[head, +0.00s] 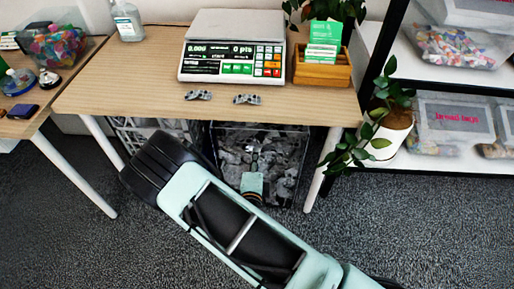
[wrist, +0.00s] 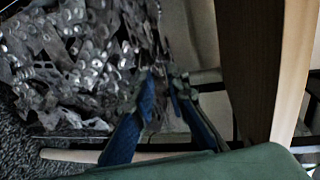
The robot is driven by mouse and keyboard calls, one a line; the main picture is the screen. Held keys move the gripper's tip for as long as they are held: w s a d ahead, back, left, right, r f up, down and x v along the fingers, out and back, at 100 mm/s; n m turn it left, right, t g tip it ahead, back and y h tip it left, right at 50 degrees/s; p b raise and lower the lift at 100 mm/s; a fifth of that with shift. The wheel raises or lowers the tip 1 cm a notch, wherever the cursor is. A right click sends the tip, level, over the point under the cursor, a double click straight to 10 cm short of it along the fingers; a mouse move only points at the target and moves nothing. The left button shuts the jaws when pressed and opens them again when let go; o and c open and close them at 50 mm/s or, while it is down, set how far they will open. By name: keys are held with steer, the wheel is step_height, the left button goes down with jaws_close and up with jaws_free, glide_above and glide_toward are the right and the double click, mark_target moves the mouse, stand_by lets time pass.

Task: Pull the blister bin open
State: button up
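The blister bin (head: 283,170) is a dark, see-through bin under the wooden table in the head view, filled with grey and silver blister packs. In the wrist view, silver blister packs (wrist: 75,60) fill the upper left, behind the bin's edge. My gripper (head: 254,150) reaches to the front of the bin in the head view. In the wrist view its two blue fingers (wrist: 163,84) stand apart with a narrow gap, close to the bin's right edge. Whether they touch the bin is unclear. My arm hides the bin's lower left part in the head view.
The table (head: 130,85) bears a scale (head: 232,50), two small blister packs, a bottle and a wooden box (head: 322,72). A pale table leg (head: 318,178) stands right of the bin. A potted plant (head: 390,130) and shelves are at the right. The carpet in front is clear.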

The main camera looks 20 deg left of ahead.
mark_target(261, 150)
steer(key=b+x, duration=0.1)
steer(key=x, duration=0.5)
steer(key=shift+c, duration=0.5)
jaws_close()
steer(key=shift+s, duration=0.15)
